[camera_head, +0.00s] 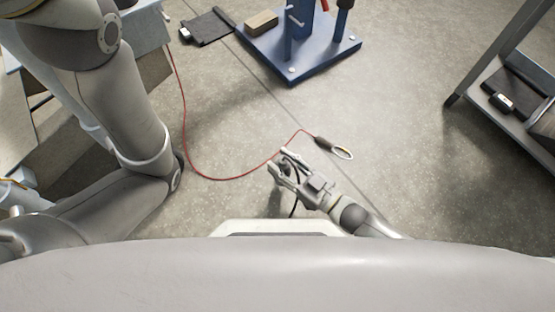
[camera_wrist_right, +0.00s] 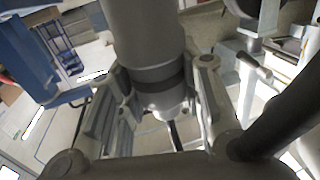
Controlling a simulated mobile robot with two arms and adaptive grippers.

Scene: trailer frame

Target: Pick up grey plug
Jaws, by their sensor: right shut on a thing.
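My right gripper (camera_head: 280,160) is low over the concrete floor near the middle of the head view. In the right wrist view a large grey cylindrical plug (camera_wrist_right: 146,38) stands between the two fingers (camera_wrist_right: 160,88), which are shut on it. It has a darker band, a lighter end and a dark cable below. In the head view the held plug is too small to make out clearly. A dark connector with a pale loop (camera_head: 320,141) lies beyond the gripper, beside a thin red cable (camera_head: 216,180). My left gripper is not in view.
A blue stand (camera_head: 290,68) with a tan block (camera_head: 261,22) on its base is at the top. A dark flat pad (camera_head: 208,27) lies to its left. A metal rack (camera_head: 492,62) stands at the right. Open floor lies between the gripper and the rack.

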